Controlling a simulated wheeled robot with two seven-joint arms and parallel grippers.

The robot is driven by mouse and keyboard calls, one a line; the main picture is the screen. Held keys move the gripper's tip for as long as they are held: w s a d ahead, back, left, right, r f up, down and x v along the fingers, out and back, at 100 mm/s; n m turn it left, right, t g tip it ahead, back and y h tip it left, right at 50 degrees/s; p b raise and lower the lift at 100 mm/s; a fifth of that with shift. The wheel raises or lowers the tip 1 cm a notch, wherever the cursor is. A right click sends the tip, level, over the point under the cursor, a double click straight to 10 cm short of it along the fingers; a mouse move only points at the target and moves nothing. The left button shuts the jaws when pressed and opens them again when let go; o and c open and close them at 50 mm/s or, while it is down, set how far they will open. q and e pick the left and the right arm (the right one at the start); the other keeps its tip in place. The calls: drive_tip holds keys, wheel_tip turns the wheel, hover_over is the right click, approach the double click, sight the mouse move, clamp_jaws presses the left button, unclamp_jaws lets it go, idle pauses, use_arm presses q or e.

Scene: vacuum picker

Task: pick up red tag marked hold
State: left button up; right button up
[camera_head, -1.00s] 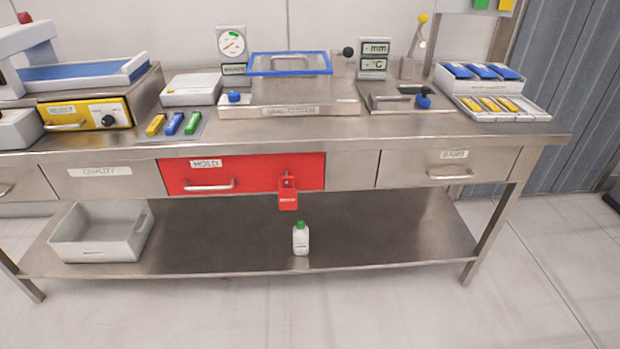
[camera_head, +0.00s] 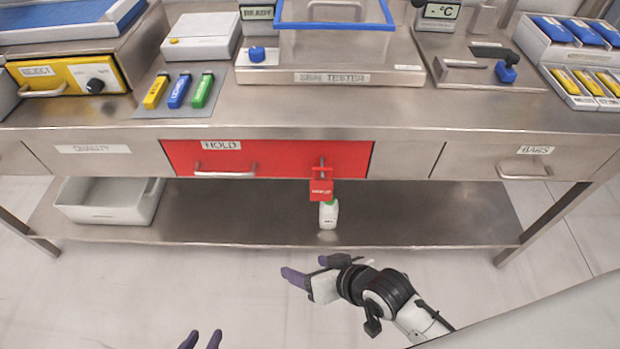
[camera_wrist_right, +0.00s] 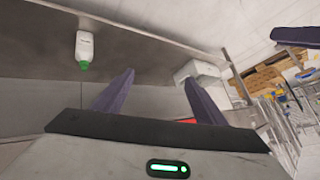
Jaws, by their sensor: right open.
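The red tag (camera_head: 321,191) with small white lettering hangs from a red bracket (camera_head: 330,171) with a metal pin, low on the front of the red HOLD drawer (camera_head: 285,158). My right gripper (camera_head: 303,267) is open and empty, in front of the bench and lower in the picture than the tag, slightly left of it. In the right wrist view my right gripper's two purple fingers (camera_wrist_right: 158,82) stand apart with nothing between them; the tag cannot be made out there. My left gripper (camera_head: 202,338) shows only two separated purple fingertips at the bottom edge.
A white bottle (camera_head: 328,215) with a green cap stands on the lower shelf (camera_head: 430,215) behind the tag; it also shows in the right wrist view (camera_wrist_right: 84,47). A grey bin (camera_head: 110,208) is on the shelf's left. The drawer's handle (camera_head: 225,171) projects left of the tag.

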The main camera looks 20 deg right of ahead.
drive_tip(key=w+a+r+g, duration=0.1)
drive_tip(key=w+a+r, duration=0.2)
drive_tip(key=w+r, duration=0.2)
drive_tip(key=m+g+h+p, duration=0.2)
drive_tip(key=m+h, duration=0.2)
drive_tip(key=h, duration=0.1)
approach(322, 173)
wheel_tip(322, 173, down, 3)
drive_tip(key=shift+h, duration=0.4)
drive_tip(key=x, duration=0.6)
drive_tip(key=w+x, duration=0.1)
drive_tip(key=x, duration=0.2)
drive_tip(key=shift+w+a+f+b, duration=0.1)
drive_tip(key=shift+f+b, duration=0.15)
drive_tip(key=shift+b, duration=0.15)
drive_tip(key=c, duration=1.1)
